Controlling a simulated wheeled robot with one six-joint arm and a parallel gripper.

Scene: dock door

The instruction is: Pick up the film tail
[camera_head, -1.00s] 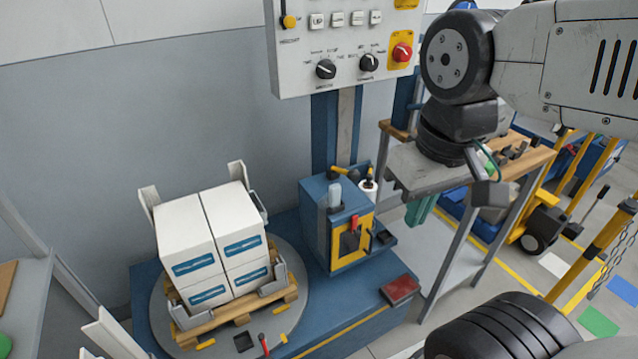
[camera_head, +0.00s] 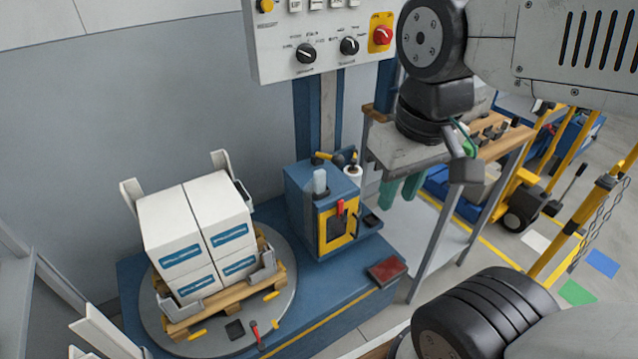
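I cannot clearly make out the film tail. A small pale, translucent piece (camera_head: 320,182) stands upright at the top of the blue and yellow film unit (camera_head: 302,208) and may be it. A small white roll (camera_head: 353,174) is beside it. My gripper (camera_head: 401,190) hangs below my wrist, to the right of the film unit. Its two teal fingers show with a gap between them, and nothing is visible in it. It appears apart from the pale piece.
White boxes (camera_head: 190,232) sit on a wooden pallet (camera_head: 225,297) on the round turntable (camera_head: 212,342) at left. A control panel (camera_head: 320,60) hangs above the unit. A red block (camera_head: 387,271) lies on the blue base. A workbench (camera_head: 500,150) stands behind my gripper.

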